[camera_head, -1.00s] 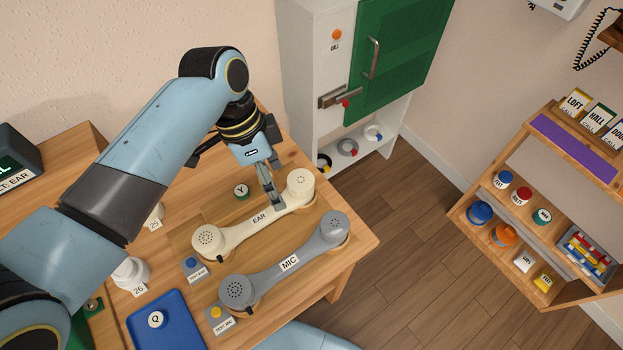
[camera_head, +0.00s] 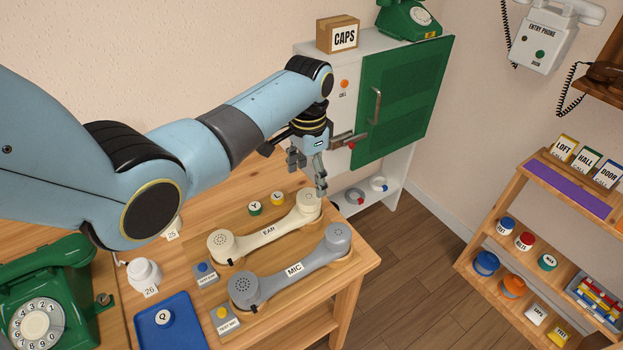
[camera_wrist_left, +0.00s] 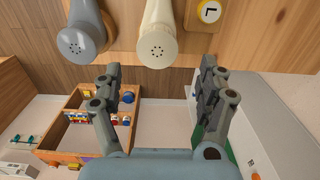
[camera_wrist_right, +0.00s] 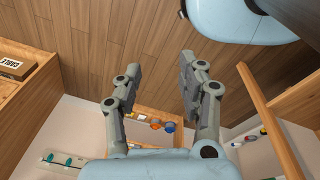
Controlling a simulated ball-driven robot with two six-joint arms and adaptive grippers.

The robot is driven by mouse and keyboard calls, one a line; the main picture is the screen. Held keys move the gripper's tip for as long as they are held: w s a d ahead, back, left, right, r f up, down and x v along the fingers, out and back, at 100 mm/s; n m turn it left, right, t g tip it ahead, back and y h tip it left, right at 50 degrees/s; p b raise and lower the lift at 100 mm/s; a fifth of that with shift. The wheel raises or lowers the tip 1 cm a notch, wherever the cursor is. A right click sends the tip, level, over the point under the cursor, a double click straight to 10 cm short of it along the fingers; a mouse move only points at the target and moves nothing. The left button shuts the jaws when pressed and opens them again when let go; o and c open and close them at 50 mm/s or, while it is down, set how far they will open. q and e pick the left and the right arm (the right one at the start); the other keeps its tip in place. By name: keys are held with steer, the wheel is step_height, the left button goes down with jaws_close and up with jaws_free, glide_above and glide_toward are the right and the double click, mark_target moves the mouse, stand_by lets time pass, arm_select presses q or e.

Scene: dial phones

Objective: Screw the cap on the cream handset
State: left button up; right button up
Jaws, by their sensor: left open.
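The cream handset (camera_head: 268,231), labelled EAR, lies in a wooden cradle on the table. Both its round ends show perforated faces; its far end is also at the top of the left wrist view (camera_wrist_left: 158,45). Behind it stand a green-sided cap marked Y (camera_head: 255,208) and a yellow-sided cap marked L (camera_head: 277,198). A white cap marked Q (camera_head: 162,317) is on the blue tray (camera_head: 180,338). My left gripper (camera_head: 308,176) is open and empty, above and beside the handset's far end. My right gripper (camera_wrist_right: 160,68) is open and empty in its wrist view.
The grey MIC handset (camera_head: 290,268) lies parallel in front of the cream one. A white cabinet with a green door (camera_head: 403,100) stands behind the table's far end. A shelf of coloured pots (camera_head: 515,285) stands right, across clear floor. A green phone (camera_head: 45,300) is left.

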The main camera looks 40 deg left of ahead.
mark_target(309, 196)
arm_select(q)
steer(key=shift+s+d+f, duration=0.1)
steer(key=shift+f, duration=0.05)
steer(key=shift+s+d+f+b, duration=0.1)
steer(key=shift+f+b, duration=0.05)
steer(key=shift+b, duration=0.3)
step_height(309, 196, down, 3)
steer(key=b, duration=0.3)
steer(key=shift+f+b, duration=0.75)
steer(key=shift+f, duration=0.3)
arm_select(e)
steer(key=f, duration=0.4)
steer(key=s+f, duration=0.1)
steer(key=shift+d+f, duration=0.15)
steer(key=shift+f, duration=0.25)
